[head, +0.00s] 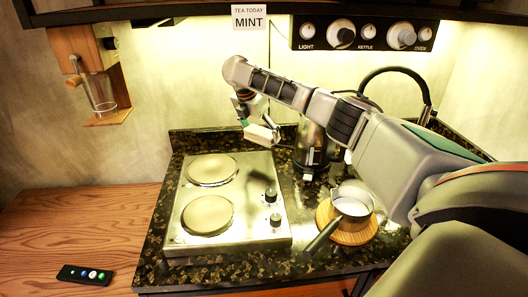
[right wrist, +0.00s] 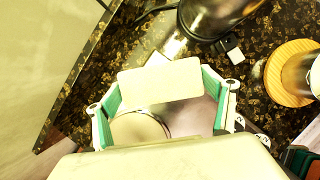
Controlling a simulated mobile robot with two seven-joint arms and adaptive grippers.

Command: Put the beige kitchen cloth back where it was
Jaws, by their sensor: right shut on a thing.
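My right gripper (head: 257,122) is shut on the beige kitchen cloth (head: 262,134), a small pale folded piece. It holds the cloth in the air above the back right of the hob (head: 238,205), in front of the back wall. In the right wrist view the cloth (right wrist: 160,84) spans the gap between the green-padded fingers of the gripper (right wrist: 162,98). The hob shows below it there. My left gripper is not in view.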

